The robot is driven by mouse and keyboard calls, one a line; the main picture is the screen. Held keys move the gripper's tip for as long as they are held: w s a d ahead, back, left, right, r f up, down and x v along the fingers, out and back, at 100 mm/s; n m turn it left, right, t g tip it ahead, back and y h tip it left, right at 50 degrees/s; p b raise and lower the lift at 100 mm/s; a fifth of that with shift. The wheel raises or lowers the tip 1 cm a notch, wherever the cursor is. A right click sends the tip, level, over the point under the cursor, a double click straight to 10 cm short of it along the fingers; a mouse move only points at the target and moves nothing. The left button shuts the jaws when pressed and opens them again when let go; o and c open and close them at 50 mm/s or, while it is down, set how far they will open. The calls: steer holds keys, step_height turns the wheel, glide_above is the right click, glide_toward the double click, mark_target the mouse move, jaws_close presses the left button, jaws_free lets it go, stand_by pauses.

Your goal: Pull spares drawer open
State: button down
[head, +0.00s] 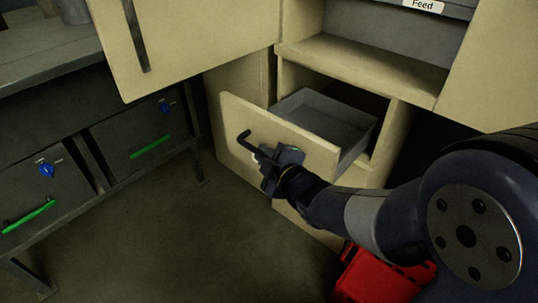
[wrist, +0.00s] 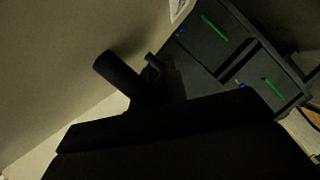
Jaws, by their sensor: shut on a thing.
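The spares drawer (head: 325,117) stands part-way out of the cream cabinet (head: 240,90) in the head view. Its grey inside looks empty. Its cream front (head: 235,112) carries a black bar handle (head: 245,142). My gripper (head: 262,160) is at the drawer front, shut on the handle. In the wrist view, the dark handle end (wrist: 118,70) sticks out beside a finger of my gripper (wrist: 152,75), close to the cream front (wrist: 60,70). The dark gripper body hides the rest of the grip.
A cream door (head: 190,40) hangs open above left of the drawer. Grey drawers with green handles (head: 150,147) stand at the left under a bench. A red case (head: 375,278) lies on the floor below my arm. The floor (head: 200,235) before the drawer is clear.

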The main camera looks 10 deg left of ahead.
stand_by(0.3)
steer(key=c, duration=1.4)
jaws_free()
steer(key=p+v, duration=0.3)
steer(key=v, duration=0.7)
steer(key=shift+s+d, duration=0.2)
steer(key=shift+s, duration=0.15)
